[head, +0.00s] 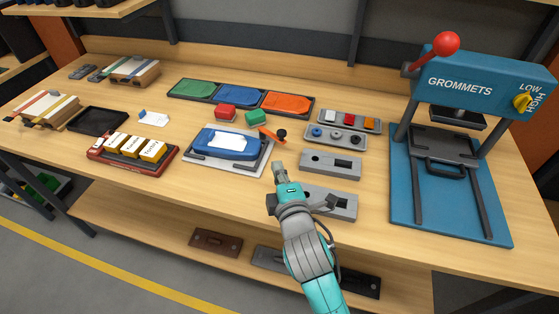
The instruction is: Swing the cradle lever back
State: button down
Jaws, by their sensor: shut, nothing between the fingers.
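The cradle (232,141) is a blue block on a light grey plate, with a white sheet lying over its top. Its orange lever (268,135) sits at the cradle's right end, with a dark knob (281,135) pointing right. My gripper (278,167) is shut and empty. It is just in front of the lever, nearer to me and below the knob in the picture, with a visible gap. My arm comes in from the bottom of the picture and hides part of the front grey plate.
Two grey slotted plates (330,164) lie right of my gripper. A switch panel (348,122) and a knob panel (318,136) stand behind them. The blue grommet press (460,85) is at right. A red tray (110,157) with labelled blocks is at left. Red and green blocks (225,111) sit behind the cradle.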

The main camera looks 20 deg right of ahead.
send_near(279, 142)
jog(key=w+a+r, duration=0.3)
jog(key=shift+w+a+r, duration=0.15)
jog(key=shift+w, duration=0.1)
jog(key=shift+w+d+f, duration=0.15)
jog(key=shift+w+d, duration=0.4)
jog(key=shift+w+d+f, duration=0.15)
jog(key=shift+w+d, duration=0.4)
jog(key=shift+d, duration=0.05)
jog(key=shift+w+d, duration=0.35)
jog(key=shift+d, duration=0.05)
jog(key=d, duration=0.1)
jog(key=w+d, duration=0.1)
jog(key=d, duration=0.1)
jog(key=shift+d, duration=0.35)
jog(key=shift+w+d, duration=0.4)
